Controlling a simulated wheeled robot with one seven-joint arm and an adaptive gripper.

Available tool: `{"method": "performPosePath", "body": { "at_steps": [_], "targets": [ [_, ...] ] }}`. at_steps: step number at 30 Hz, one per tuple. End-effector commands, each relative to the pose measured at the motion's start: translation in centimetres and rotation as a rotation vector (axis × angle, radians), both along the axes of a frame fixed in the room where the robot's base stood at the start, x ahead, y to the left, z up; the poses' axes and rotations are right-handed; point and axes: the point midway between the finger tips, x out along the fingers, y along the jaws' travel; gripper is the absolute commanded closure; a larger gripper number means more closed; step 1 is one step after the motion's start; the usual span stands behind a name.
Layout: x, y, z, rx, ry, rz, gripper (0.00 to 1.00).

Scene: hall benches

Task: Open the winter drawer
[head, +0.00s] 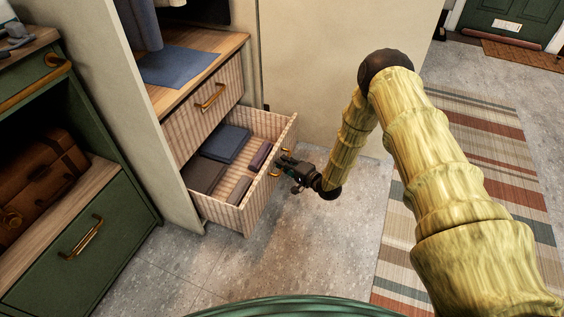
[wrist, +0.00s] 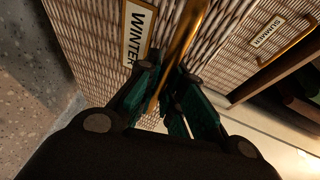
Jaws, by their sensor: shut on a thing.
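The winter drawer (head: 252,212) is the lower woven-front drawer of the wardrobe, and it stands pulled well out. Folded dark items lie inside it, among them a blue one (head: 225,143). Its WINTER label (wrist: 138,35) shows in the wrist view, beside its brass handle (wrist: 187,38). My gripper (head: 283,168) is at the drawer's front in the head view. In the wrist view its green fingers (wrist: 163,88) are closed around the handle bar. The fingers hide part of the handle.
The upper drawer (head: 222,88), with a SUMMER label (wrist: 268,32), is shut. A green cabinet (head: 105,215) with a brown suitcase (head: 45,180) stands at the left. A striped rug (head: 480,150) lies at the right. Grey floor (head: 300,240) in front of the drawer is clear.

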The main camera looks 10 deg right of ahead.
Motion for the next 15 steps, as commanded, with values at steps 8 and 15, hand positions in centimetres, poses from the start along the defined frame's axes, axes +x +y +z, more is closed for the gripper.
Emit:
{"method": "performPosePath", "body": {
  "at_steps": [8,15],
  "targets": [
    [-0.29,0.29,-0.17,0.002,0.004,0.005,0.87],
    [-0.18,0.07,-0.11,0.001,0.003,0.001,0.81]
  ]
}}
